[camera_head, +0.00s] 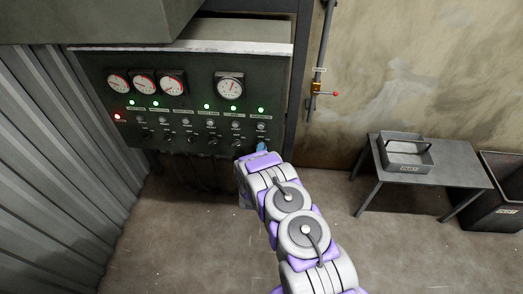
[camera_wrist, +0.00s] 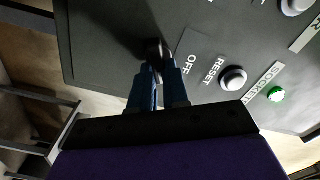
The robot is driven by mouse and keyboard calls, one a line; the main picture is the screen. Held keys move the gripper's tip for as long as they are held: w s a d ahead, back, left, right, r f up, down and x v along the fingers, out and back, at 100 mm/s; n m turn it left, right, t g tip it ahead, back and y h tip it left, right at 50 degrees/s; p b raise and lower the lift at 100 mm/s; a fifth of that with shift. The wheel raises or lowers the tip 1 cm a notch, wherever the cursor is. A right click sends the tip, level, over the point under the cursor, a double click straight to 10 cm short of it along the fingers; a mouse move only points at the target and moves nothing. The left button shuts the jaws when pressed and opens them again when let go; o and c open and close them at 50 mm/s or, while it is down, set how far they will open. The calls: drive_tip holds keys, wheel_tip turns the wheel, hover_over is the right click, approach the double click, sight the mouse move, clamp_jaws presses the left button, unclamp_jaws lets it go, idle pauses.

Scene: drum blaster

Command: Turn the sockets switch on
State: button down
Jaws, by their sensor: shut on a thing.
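The dark control panel (camera_head: 190,95) is on the wall in the head view. Its sockets column is at the right end, with a lit green lamp (camera_head: 261,110) above it. In the wrist view the same column shows the label "SOCKET" (camera_wrist: 263,83), a round reset button (camera_wrist: 233,78) and the word "OFF". The small dark sockets switch (camera_wrist: 153,46) sits beyond "OFF". My gripper (camera_wrist: 160,66) has its blue fingers shut on this switch, one on each side. In the head view my gripper (camera_head: 262,148) is at the panel's lower right, and the switch is hidden behind it.
Several gauges, lit lamps and other switches sit left of my arm, with a red lamp (camera_head: 117,117) at far left. A pipe with a valve (camera_head: 318,88) is on the wall to the right. A table (camera_head: 450,180) with a tray and a dark bin (camera_head: 497,207) stand farther right.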

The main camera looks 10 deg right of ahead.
drive_tip(key=c, duration=1.1)
unclamp_jaws()
drive_tip(key=p+v, duration=0.1)
drive_tip(key=v, duration=1.6)
drive_tip(key=shift+s+f+p, duration=0.1)
drive_tip(key=shift+s+p, duration=0.05)
drive_tip(key=shift+p, duration=0.2)
